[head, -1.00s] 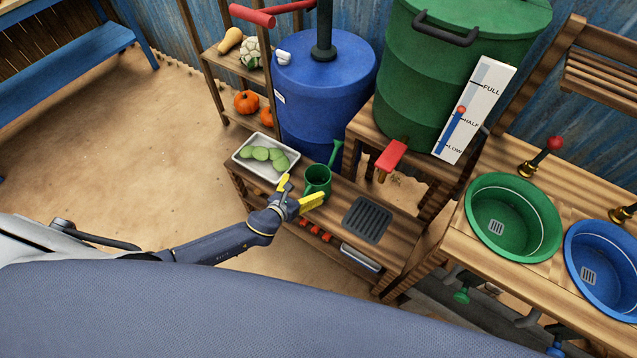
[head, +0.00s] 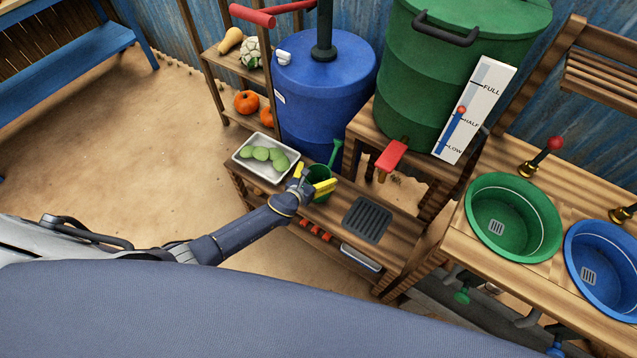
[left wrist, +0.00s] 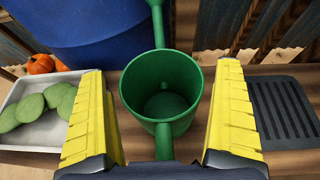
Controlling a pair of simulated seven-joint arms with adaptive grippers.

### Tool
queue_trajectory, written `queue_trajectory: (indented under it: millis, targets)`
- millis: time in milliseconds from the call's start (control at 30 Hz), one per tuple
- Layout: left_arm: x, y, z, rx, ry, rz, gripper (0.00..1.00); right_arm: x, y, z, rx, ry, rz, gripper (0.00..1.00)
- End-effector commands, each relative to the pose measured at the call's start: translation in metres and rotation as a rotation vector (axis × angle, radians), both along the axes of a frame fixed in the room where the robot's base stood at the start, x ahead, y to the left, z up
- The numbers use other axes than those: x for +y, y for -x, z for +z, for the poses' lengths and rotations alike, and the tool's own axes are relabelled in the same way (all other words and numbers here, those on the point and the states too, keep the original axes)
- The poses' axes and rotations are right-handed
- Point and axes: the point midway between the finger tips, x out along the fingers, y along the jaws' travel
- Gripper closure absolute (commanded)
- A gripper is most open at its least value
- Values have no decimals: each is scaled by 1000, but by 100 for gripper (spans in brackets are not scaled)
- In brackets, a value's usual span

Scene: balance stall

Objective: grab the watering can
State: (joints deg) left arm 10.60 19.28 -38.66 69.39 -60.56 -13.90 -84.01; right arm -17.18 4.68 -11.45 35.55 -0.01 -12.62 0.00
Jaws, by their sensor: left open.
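The green watering can (head: 319,188) stands upright on the low wooden bench, partly hidden behind my left gripper (head: 312,184) in the head view. In the left wrist view the can (left wrist: 160,100) is seen from above, empty-looking, its spout pointing away and its handle toward me. The yellow fingers of my left gripper (left wrist: 164,120) are open, one on each side of the can, with a gap showing on both sides. My right gripper is not in view.
A white tray of green produce (head: 245,167) sits left of the can, and a dark drain grate (head: 367,220) lies to its right. A blue barrel (head: 320,95) stands behind. A red tap (head: 391,155) juts from the green barrel (head: 450,75).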

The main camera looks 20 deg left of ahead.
Motion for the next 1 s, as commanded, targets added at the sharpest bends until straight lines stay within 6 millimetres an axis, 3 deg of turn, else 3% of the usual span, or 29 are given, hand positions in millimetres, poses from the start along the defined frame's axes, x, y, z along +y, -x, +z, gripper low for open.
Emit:
queue_trajectory:
  millis: [200,500,1000]
  targets:
    - [-4,-11,-5,1,0,-1,0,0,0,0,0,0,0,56]
    - [-4,-12,-5,1,0,-1,0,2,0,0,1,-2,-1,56]
    - [-3,-11,-5,2,0,-1,58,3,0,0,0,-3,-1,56]
